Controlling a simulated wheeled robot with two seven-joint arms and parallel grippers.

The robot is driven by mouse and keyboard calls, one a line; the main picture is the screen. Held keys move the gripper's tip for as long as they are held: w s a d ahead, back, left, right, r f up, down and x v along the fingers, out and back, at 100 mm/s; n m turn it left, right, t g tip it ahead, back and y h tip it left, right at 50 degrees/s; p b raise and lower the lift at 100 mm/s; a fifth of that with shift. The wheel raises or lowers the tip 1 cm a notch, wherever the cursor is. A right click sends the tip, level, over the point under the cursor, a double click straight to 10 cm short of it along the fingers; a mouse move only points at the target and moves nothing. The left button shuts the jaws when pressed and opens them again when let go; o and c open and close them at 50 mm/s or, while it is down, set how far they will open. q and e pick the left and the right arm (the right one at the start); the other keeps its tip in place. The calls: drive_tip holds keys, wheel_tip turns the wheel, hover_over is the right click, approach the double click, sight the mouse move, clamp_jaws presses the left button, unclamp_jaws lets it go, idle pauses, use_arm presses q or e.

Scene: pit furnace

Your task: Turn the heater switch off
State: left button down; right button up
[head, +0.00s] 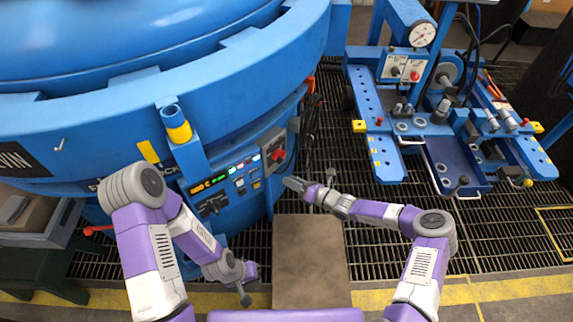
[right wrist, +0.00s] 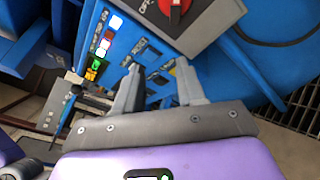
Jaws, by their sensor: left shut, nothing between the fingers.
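A red rotary knob (head: 278,155) sits on a grey box at the right end of the blue furnace's control panel. In the right wrist view the knob (right wrist: 176,9) is partly cut off by the top edge. Lit displays and small switches (head: 240,182) are left of it; I cannot read which is labelled heater. My right gripper (head: 300,186) is just below and right of the knob, apart from it. In the right wrist view its fingers (right wrist: 160,82) are spread with nothing between them. My left gripper (head: 252,271) is low, below the panel, shut and empty.
The blue furnace wall (head: 230,105) curves over the panel. A black handle (head: 213,205) projects at the panel's lower left. A blue machine stand (head: 440,130) with a gauge is at right. Metal grating (head: 390,215) and a brown plate (head: 308,255) lie on the floor.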

sight(280, 156)
drive_tip(key=w+a+r+m+t+b, duration=0.1)
drive_tip(key=w+a+m+t+b, duration=0.1)
drive_tip(key=w, duration=0.6)
drive_tip(key=shift+w+m+t+h+b, duration=0.3)
drive_tip(key=shift+m+b, duration=0.3)
drive_tip(key=shift+a+r, duration=0.1)
clamp_jaws()
